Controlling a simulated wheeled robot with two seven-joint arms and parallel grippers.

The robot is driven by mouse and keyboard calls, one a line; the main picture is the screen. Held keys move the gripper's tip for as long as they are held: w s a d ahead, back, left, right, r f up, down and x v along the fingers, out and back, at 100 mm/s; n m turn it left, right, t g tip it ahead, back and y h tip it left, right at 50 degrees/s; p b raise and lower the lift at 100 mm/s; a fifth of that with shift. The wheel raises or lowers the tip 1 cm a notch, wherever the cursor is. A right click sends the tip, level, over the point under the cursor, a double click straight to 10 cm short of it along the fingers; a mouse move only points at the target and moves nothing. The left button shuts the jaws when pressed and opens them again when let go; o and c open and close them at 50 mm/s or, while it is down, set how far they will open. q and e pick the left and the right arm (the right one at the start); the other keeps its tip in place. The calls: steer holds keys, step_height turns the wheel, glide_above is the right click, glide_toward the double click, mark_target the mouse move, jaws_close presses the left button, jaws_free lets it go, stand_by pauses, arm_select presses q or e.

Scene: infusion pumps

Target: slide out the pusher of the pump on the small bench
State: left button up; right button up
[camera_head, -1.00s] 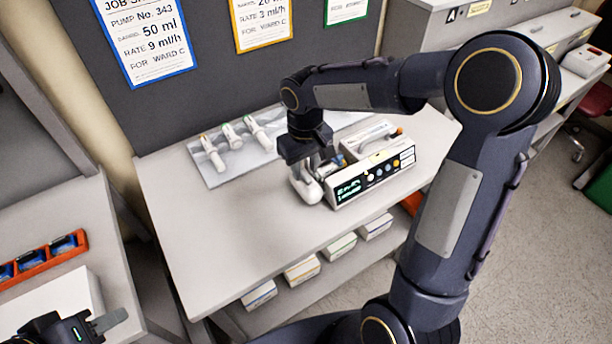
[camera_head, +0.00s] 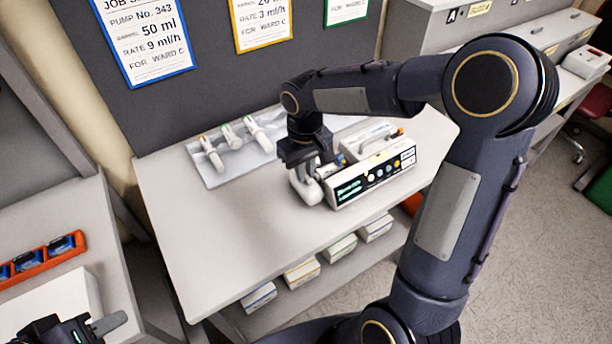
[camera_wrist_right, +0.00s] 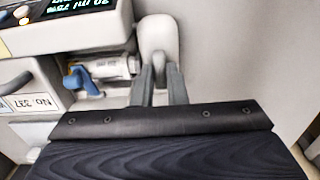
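The pump (camera_head: 372,178) sits on the small bench (camera_head: 245,240), with its lit display facing front. Its white pusher (camera_head: 305,188) stands at the pump's left end. In the right wrist view the pusher (camera_wrist_right: 158,42) is a rounded white block beside the pump (camera_wrist_right: 70,28). My right gripper (camera_head: 318,163) points down over the pusher. In the wrist view its two grey fingers (camera_wrist_right: 161,85) lie on either side of the pusher and appear closed on it. My left gripper (camera_head: 108,323) is at the bottom left, away from the bench and partly cut off.
Several syringes lie on a grey mat (camera_head: 215,178) at the back of the bench. Boxes (camera_head: 302,271) stand on the shelf below. An orange rack (camera_head: 45,260) is on the left table. The bench's front left is clear. In the wrist view a blue clamp (camera_wrist_right: 82,80) is near the fingers.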

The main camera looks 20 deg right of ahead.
steer(key=shift+s+a+b, duration=0.15)
steer(key=shift+a, duration=1.1)
steer(key=shift+s+a+b, duration=0.15)
steer(key=shift+s+a, duration=0.05)
steer(key=shift+a, duration=1)
steer(key=shift+s+a+b, duration=0.15)
steer(key=shift+a, duration=1.4)
steer(key=o, duration=0.6)
steer(key=shift+c, duration=0.2)
steer(key=shift+r, duration=0.1)
step_height(320, 180, up, 7)
steer(key=p, duration=0.5)
steer(key=shift+p, duration=0.3)
